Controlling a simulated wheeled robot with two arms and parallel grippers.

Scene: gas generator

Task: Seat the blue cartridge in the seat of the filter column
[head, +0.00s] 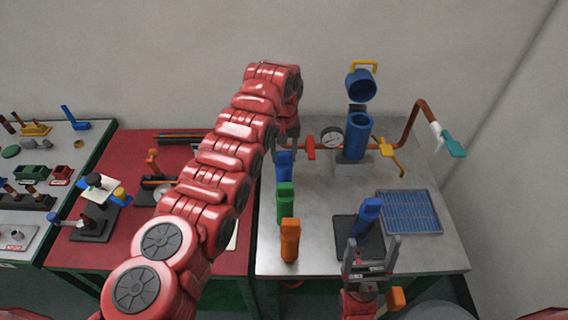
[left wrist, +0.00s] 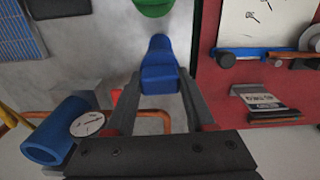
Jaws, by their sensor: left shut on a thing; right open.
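The blue cartridge (head: 284,166) is upright at the back of a row, behind a green cartridge (head: 286,198) and an orange one (head: 290,240). My left gripper (left wrist: 158,90) is shut on the blue cartridge, which also shows between its fingers in the left wrist view (left wrist: 160,72). The arm partly hides this grip in the head view, and I cannot tell whether the cartridge touches the table. The filter column (head: 355,138) is a blue cylinder, open at the top, to the right of the cartridge. Its blue lid (head: 360,86) is raised. My right gripper (head: 370,258) is open near the table's front.
A pressure gauge (head: 331,137), a red handle (head: 310,148) and copper piping lie between cartridge and column. A yellow handle (head: 391,152) is right of the column. A blue tool (head: 370,209) on a black pad and a blue grid tray (head: 410,212) are further forward.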

